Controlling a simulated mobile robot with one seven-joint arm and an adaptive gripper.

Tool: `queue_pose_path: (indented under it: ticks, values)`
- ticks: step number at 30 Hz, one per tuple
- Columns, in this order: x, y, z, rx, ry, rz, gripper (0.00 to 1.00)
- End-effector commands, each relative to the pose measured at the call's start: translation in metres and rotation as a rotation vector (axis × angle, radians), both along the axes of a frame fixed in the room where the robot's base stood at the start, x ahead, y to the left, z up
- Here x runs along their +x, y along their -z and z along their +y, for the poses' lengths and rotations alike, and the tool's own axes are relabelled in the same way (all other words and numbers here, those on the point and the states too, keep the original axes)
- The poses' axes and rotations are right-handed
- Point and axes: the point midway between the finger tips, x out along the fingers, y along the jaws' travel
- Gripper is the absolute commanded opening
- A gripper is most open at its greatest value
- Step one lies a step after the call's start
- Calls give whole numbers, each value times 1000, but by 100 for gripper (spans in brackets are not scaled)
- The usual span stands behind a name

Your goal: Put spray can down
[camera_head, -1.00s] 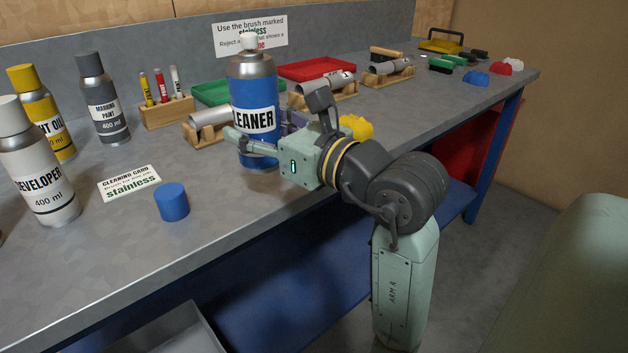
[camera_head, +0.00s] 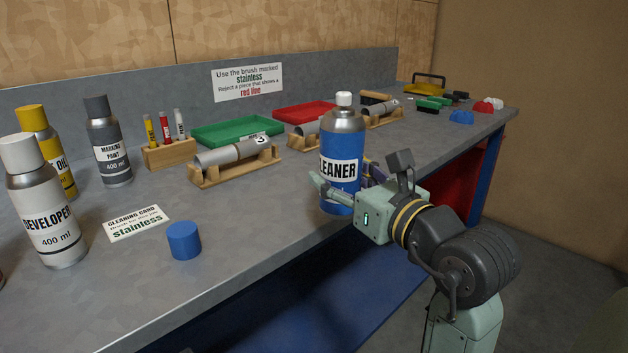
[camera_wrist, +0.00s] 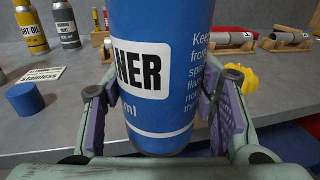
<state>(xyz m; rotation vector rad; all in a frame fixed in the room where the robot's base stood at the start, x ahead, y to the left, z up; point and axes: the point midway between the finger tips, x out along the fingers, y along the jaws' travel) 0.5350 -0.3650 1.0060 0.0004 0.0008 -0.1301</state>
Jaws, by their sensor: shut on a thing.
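The spray can (camera_head: 343,155) is blue with a white nozzle and a label ending in "LEANER". It is upright near the bench's front edge. My gripper (camera_head: 345,188) is shut on it, with a finger on either side of its lower body. In the wrist view the can (camera_wrist: 160,60) fills the middle between my purple-padded fingers. I cannot tell whether its base touches the bench (camera_head: 240,215) or hangs just above it.
A blue cap (camera_head: 184,240) and a cleaning card (camera_head: 136,222) lie to the left, near several other cans, including the developer can (camera_head: 47,210). Pipes on wooden cradles (camera_head: 235,165) and green (camera_head: 237,130) and red (camera_head: 303,112) trays stand behind. Bare bench lies between cap and can.

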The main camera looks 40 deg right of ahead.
Motion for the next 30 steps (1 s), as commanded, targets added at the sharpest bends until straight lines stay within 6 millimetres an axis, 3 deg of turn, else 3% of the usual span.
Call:
queue_pose_path:
  ticks: [6, 12, 16, 23, 30]
  values:
    - [57, 3, -10, 2, -3, 0, 11]
    - [85, 6, -17, 0, 1, -2, 11]
    - [89, 12, -17, 1, 1, -1, 11]
    - [89, 40, -17, 2, 2, -2, 11]
    - [89, 43, -17, -2, 1, -3, 11]
